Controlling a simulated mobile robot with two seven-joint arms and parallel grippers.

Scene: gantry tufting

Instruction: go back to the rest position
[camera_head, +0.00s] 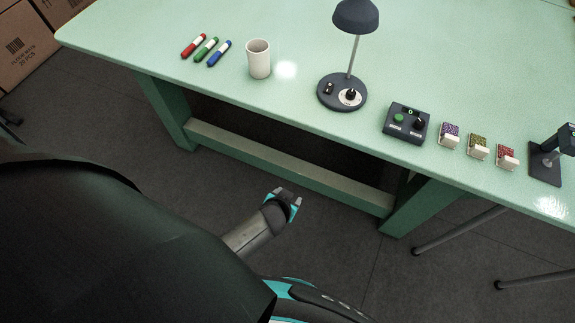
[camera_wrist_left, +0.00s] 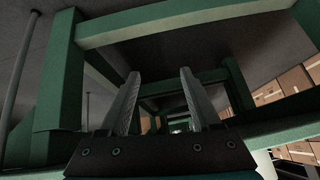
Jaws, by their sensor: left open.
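My left gripper (camera_head: 288,193) is in front of the table, below the level of its top, over the dark floor. Its arm comes in from the lower left. In the left wrist view the two fingers of the left gripper (camera_wrist_left: 158,78) stand apart with nothing between them. That view looks in under the table, at its green frame (camera_wrist_left: 180,22). My right gripper is in neither view.
The green table (camera_head: 300,20) spans the back. On it are three markers (camera_head: 206,49), a white cup (camera_head: 259,58), a lamp (camera_head: 343,92), a control box (camera_head: 406,122), several small cards in holders and a dark stand (camera_head: 545,160). Cardboard boxes (camera_head: 25,45) stand far left.

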